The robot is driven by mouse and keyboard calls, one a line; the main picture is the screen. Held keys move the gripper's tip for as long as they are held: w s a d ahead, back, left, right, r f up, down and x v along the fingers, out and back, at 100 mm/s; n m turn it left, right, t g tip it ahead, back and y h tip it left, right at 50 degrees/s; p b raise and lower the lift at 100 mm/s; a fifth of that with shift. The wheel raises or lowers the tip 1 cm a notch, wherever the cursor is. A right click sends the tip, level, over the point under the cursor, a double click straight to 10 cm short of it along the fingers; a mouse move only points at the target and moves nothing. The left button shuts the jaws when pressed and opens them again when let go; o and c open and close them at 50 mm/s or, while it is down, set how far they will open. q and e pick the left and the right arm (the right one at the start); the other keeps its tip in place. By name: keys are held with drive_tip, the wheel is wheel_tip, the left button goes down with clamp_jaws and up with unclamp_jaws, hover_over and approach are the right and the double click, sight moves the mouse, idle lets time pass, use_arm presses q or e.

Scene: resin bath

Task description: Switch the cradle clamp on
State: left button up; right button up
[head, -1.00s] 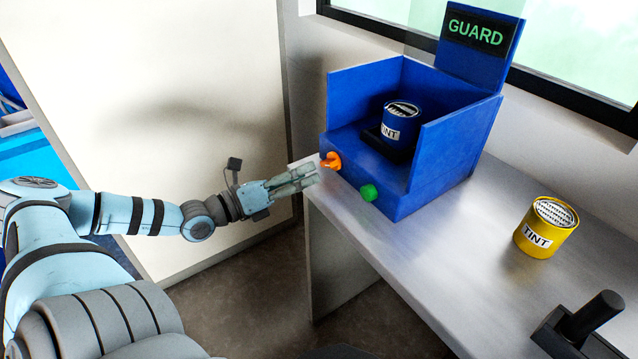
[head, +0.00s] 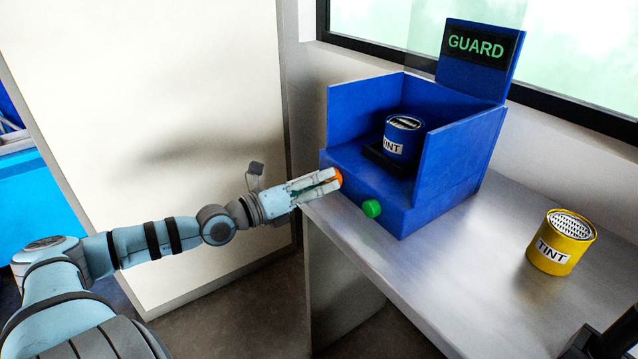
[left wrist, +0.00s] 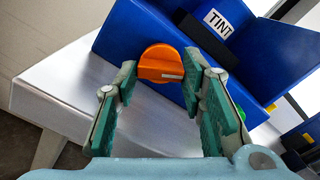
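The orange rotary knob (head: 339,175), likely the clamp switch, is on the front of the blue cradle box (head: 400,207). It shows larger in the left wrist view (left wrist: 160,61), with a pale mark low on its right side. My left gripper (head: 334,178) is at the knob, its fingers apart on either side of it. In the head view the fingers partly hide the knob. A blue tint can (head: 401,140) stands upright in the cradle. My right gripper is not in view.
A green button (head: 372,208) sits right of the knob on the same front. A sign reading GUARD (head: 476,45) stands behind the box. A yellow tint can (head: 561,243) is on the grey bench (head: 480,270). A dark object (head: 612,335) is at the lower right.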

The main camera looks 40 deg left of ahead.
use_arm(q)
drive_tip(key=shift+m, duration=0.9)
drive_tip(key=shift+c, duration=0.2)
drive_tip(key=o, duration=0.9)
drive_tip(key=shift+f, duration=0.1)
drive_tip(key=shift+c, duration=0.2)
drive_tip(key=shift+f, duration=0.1)
